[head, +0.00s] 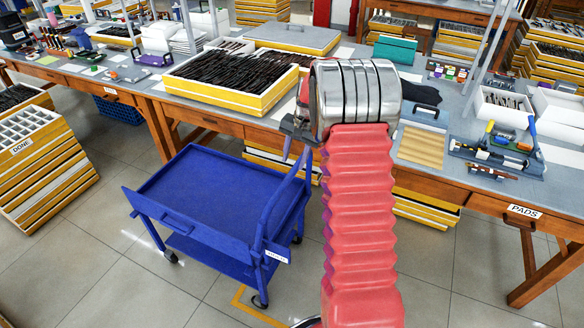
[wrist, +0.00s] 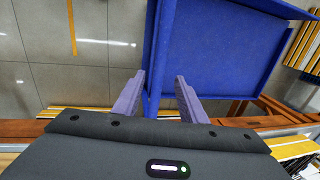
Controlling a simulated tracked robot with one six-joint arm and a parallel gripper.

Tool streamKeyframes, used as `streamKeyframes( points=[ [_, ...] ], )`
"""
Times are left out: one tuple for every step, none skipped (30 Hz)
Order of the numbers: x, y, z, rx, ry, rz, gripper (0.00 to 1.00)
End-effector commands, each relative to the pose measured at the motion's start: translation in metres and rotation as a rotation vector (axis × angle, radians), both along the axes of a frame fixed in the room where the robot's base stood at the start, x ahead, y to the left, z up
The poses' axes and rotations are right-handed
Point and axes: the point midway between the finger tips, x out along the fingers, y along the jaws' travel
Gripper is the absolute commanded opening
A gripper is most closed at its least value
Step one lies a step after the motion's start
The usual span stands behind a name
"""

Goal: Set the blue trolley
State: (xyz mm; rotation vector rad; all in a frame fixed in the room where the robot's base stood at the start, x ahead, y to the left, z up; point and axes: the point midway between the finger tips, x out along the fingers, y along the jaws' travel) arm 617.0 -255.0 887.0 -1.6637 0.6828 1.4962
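The blue trolley (head: 215,195) stands on the tiled floor in front of the workbench, turned at an angle to it. It has an empty top tray, a lower shelf, a raised handle on its right side and a small white label. My gripper (head: 297,136) is above the trolley's right far side, by the upper end of the handle. In the wrist view my gripper (wrist: 160,76) is open, its two lilac fingers apart. A blue bar of the trolley (wrist: 215,55) shows between and beyond the fingers; I cannot tell whether they touch it.
The long workbench (head: 225,128) with trays and tools runs behind. Stacked yellow-edged trays (head: 45,165) stand at left. Floor in front of the trolley is clear.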

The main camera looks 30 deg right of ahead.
Motion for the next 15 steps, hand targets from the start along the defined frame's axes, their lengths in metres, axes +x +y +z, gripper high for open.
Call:
streamKeyframes(
  points=[
    [-0.001, -0.002, 0.010, -0.001, -0.003, -0.001, 0.38],
    [-0.001, -0.002, 0.016, -0.001, -0.003, -0.001, 0.38],
    [-0.002, -0.003, 0.022, -0.002, -0.004, -0.001, 0.38],
    [-0.003, -0.004, 0.026, -0.001, -0.003, -0.001, 0.38],
    [-0.004, -0.004, 0.031, -0.001, -0.003, -0.001, 0.38],
    [-0.004, -0.005, 0.036, -0.001, -0.003, -0.001, 0.38],
    [-0.005, -0.005, 0.039, -0.001, -0.003, -0.001, 0.38],
    [-0.006, -0.005, 0.042, -0.001, -0.002, 0.000, 0.38],
    [-0.006, -0.005, 0.045, 0.000, -0.001, 0.000, 0.38],
    [-0.007, -0.006, 0.047, 0.000, -0.001, 0.000, 0.38],
    [-0.007, -0.006, 0.049, 0.000, -0.001, 0.000, 0.38],
    [-0.007, -0.006, 0.050, 0.000, -0.001, 0.000, 0.38],
    [-0.007, -0.006, 0.051, 0.000, -0.001, 0.000, 0.38],
    [-0.007, -0.006, 0.051, 0.000, -0.001, 0.000, 0.38],
    [-0.007, -0.006, 0.051, 0.000, -0.001, 0.000, 0.38]
  ],
)
